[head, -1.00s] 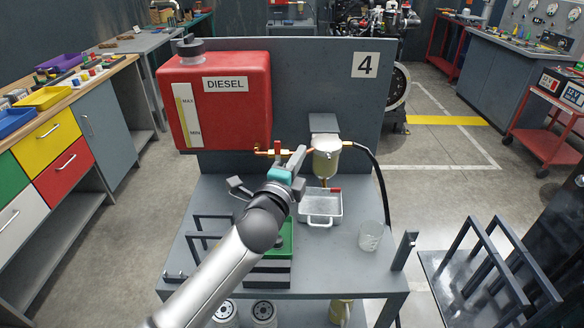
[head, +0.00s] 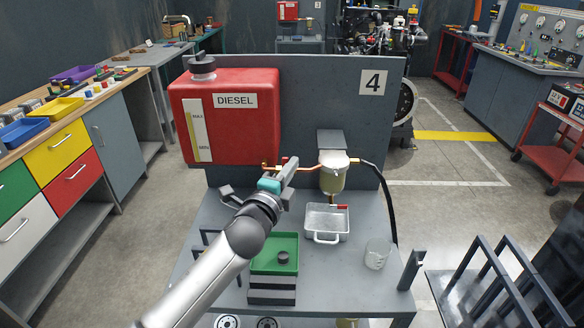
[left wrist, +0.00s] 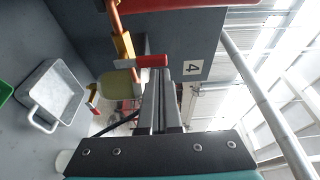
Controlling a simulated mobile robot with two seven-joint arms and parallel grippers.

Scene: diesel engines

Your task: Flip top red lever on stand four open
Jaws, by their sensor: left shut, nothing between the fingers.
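The top red lever (left wrist: 152,61) shows in the left wrist view on a brass valve (left wrist: 123,47) in the copper pipe. It sticks out crosswise to the pipe in that picture. My left gripper (left wrist: 163,74) is shut and empty, its fingertips right at the lever's free end; I cannot tell whether they touch. Stand four's panel (head: 300,100) bears the number 4 plate (head: 372,82). My right gripper is not in view.
The red diesel tank (head: 240,133) is left of the valve, the fuel filter (head: 333,180) right of it. A lower red lever (head: 342,207) is below the filter, near a metal tray (head: 326,222). A glass beaker (head: 376,256) and green box (head: 275,254) stand on the bench.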

